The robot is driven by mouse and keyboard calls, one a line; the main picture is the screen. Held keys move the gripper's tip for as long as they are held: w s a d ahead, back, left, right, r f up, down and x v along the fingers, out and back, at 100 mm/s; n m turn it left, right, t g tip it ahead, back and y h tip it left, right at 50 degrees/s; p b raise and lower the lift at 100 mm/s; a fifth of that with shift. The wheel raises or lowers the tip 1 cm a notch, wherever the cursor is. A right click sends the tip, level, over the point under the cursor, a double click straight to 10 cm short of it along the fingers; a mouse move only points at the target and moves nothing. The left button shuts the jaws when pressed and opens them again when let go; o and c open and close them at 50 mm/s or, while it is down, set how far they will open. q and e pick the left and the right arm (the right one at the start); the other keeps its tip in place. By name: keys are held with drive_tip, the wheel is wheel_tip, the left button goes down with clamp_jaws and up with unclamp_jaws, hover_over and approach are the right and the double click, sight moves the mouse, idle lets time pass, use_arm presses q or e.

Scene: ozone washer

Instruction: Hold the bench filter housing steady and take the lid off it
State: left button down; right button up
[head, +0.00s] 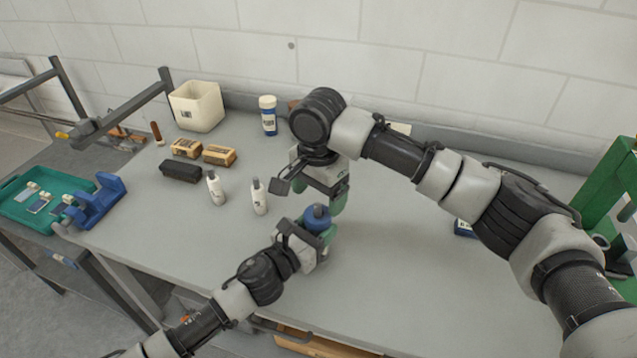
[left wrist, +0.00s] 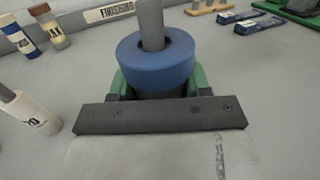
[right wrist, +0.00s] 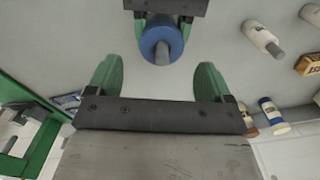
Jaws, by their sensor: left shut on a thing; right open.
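The bench filter housing stands upright on the grey bench. Its blue lid (head: 314,222) with a grey knob (head: 318,210) on top is on it; the lid also shows in the left wrist view (left wrist: 156,68). My left gripper (head: 316,236) is shut around the dark body (left wrist: 155,93) just below the lid, which mostly hides the body. My right gripper (head: 322,196) is open and empty, just above and behind the lid in the head view. In the right wrist view its green fingers (right wrist: 157,80) are apart, with the blue lid (right wrist: 160,44) beyond them.
Two white bottles (head: 216,188) (head: 259,196) stand left of the housing. A green frame (head: 608,185) stands far right. The bench front is clear.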

sight(318, 205)
drive_tip(key=shift+f, duration=2.8)
drive_tip(key=shift+c, duration=0.4)
drive_tip(key=c, duration=0.8)
drive_tip(key=n, duration=0.3)
drive_tip(key=shift+n, duration=0.3)
drive_tip(key=shift+c, duration=0.2)
drive_tip(key=o, duration=1)
drive_tip(key=shift+d, duration=0.1)
drive_tip(key=shift+r, duration=0.1)
